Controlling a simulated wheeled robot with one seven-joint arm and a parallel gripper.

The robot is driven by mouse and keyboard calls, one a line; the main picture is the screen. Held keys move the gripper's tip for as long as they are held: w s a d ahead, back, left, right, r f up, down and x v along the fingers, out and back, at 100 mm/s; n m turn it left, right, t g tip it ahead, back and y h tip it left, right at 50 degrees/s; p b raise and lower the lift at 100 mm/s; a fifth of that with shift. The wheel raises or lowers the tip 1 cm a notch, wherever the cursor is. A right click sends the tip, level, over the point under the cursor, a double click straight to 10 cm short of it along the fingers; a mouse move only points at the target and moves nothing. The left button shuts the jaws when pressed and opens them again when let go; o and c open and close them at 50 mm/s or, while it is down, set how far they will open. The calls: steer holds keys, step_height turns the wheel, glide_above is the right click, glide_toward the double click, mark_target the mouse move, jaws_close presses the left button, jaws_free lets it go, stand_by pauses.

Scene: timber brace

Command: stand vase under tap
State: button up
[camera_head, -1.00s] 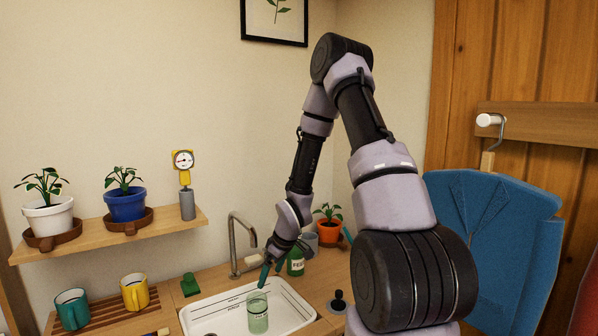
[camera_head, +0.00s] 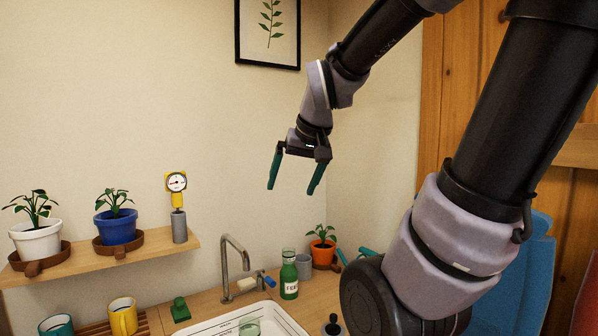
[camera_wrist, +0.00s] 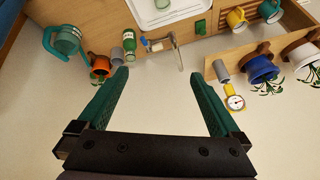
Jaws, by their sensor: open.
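The vase, a translucent green glass vessel (camera_head: 249,328), stands in the white sink (camera_head: 290,322); the frame's lower edge cuts it off. The grey metal tap (camera_head: 226,262) rises behind the sink, its spout curving down toward the basin. I cannot tell if the vase is directly below the spout. My gripper (camera_head: 291,190) is open and empty, high above the counter and well clear of the vase. In the wrist view, my open gripper (camera_wrist: 167,72) has nothing between its teal fingers; the tap (camera_wrist: 176,50) and sink (camera_wrist: 150,18) are beyond them.
A green bottle (camera_head: 289,275), grey cup (camera_head: 303,268) and orange potted plant (camera_head: 322,252) stand right of the tap. A shelf (camera_head: 150,253) on the left holds two potted plants and a gauge. Mugs sit below it. The air around my gripper is free.

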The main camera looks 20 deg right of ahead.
steer(key=s+a+r+m+y, duration=0.1)
steer(key=s+r, duration=0.2)
steer(key=s, duration=0.3)
steer(key=shift+a+r+m+t, duration=0.15)
steer(key=shift+m+t, duration=0.15)
